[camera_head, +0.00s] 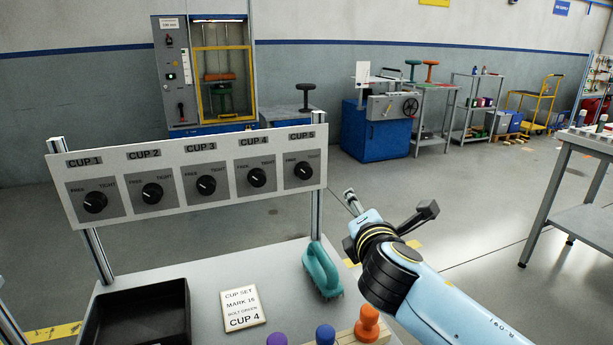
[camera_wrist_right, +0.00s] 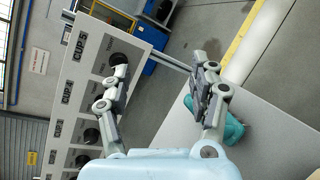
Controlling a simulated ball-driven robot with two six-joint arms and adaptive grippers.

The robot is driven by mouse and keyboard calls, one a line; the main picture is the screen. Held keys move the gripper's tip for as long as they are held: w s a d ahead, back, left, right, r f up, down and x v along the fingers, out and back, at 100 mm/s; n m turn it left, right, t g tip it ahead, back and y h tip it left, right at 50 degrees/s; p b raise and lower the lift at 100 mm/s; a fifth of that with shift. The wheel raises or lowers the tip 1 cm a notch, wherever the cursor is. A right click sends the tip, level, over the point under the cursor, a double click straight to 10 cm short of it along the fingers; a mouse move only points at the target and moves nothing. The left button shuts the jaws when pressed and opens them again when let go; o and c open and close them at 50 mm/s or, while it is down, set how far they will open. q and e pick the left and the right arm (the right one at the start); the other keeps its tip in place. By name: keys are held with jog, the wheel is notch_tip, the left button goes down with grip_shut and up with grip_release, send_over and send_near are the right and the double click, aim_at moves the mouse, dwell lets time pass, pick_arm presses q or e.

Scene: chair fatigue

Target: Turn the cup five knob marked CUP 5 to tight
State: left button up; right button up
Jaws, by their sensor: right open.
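The CUP 5 knob (camera_head: 303,170) is a round black knob on a grey plate at the right end of the white panel (camera_head: 240,197). FREE is printed at its upper left and TIGHT at its upper right. Its pointer is too small to read surely. My right gripper (camera_head: 353,202) is to the right of and below this knob, apart from it. In the right wrist view my right gripper (camera_wrist_right: 160,72) is open with nothing between its fingers. There the CUP 5 knob (camera_wrist_right: 117,58) shows by the left finger, which partly covers it. My left gripper is not in view.
The CUP 4 knob (camera_head: 256,177) is left of CUP 5. A metal post (camera_head: 317,222) holds the panel's right end. Below stand a teal brush (camera_head: 322,270), a CUP 4 card (camera_head: 242,309), a black tray (camera_head: 140,315) and coloured pegs (camera_head: 367,322).

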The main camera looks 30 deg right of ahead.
aim_at(305, 173)
jog(key=w+n+t+y, duration=0.1)
jog(key=w+n, duration=0.3)
jog(key=w, duration=0.2)
jog(key=w+n+t+y+b, duration=0.1)
jog(key=w+n, duration=0.3)
jog(key=w, duration=0.2)
jog(key=w+r+n+t+y, duration=0.1)
jog(key=w+n+t, duration=0.1)
jog(key=w+n, duration=0.2)
jog(key=shift+w+a+b, duration=0.1)
jog(key=shift+w+b, duration=0.25)
jog(key=shift+w, duration=0.85)
jog(key=c, duration=1.1)
